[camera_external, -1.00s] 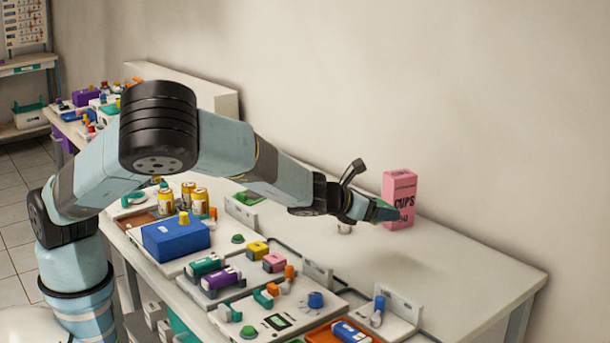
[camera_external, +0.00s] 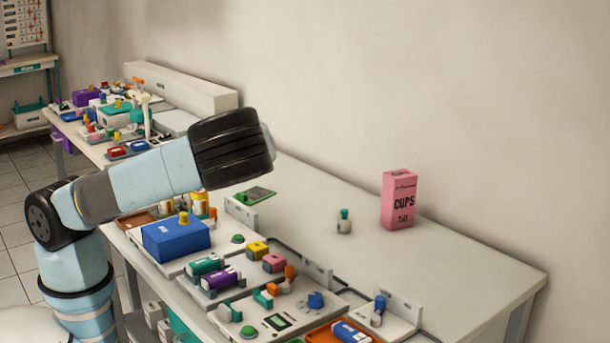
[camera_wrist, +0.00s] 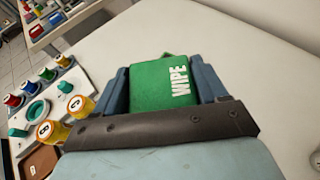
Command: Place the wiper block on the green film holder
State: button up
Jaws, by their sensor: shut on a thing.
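The wiper block, a green block marked WIPE (camera_wrist: 150,88), sits between the blue fingers of my gripper (camera_wrist: 170,82) in the wrist view. The fingers close on its two sides. A thin darker green edge shows just beyond it; I cannot tell what it belongs to. In the external view my gripper and the block are hidden behind my arm. A flat green piece with a dark patch, which looks like the green film holder (camera_external: 256,194), lies on the table by a white bracket, right of my arm.
A pink CUPS box (camera_external: 399,200) and a small white bottle with a green cap (camera_external: 344,223) stand at the back right. A blue box (camera_external: 175,239) and crowded trays line the front edge. Orange cylinders (camera_wrist: 82,107) stand left in the wrist view. The middle of the table is bare.

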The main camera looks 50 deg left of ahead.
jog(key=s+a+r+n+g+y, duration=0.1)
jog(key=s+a+n+g+y, duration=0.15)
jog(key=s+a, duration=0.45)
send_over(253, 194)
jog(key=shift+g+h, duration=0.25)
jog(key=shift+h, duration=0.2)
notch_tip(253, 194, down, 9)
jog(key=shift+s+f, duration=0.1)
jog(key=shift+f+n, duration=0.25)
jog(key=shift+f, duration=1.4)
jog(key=o, duration=1.1)
jog(key=shift+f, duration=0.1)
jog(key=shift+c, duration=0.2)
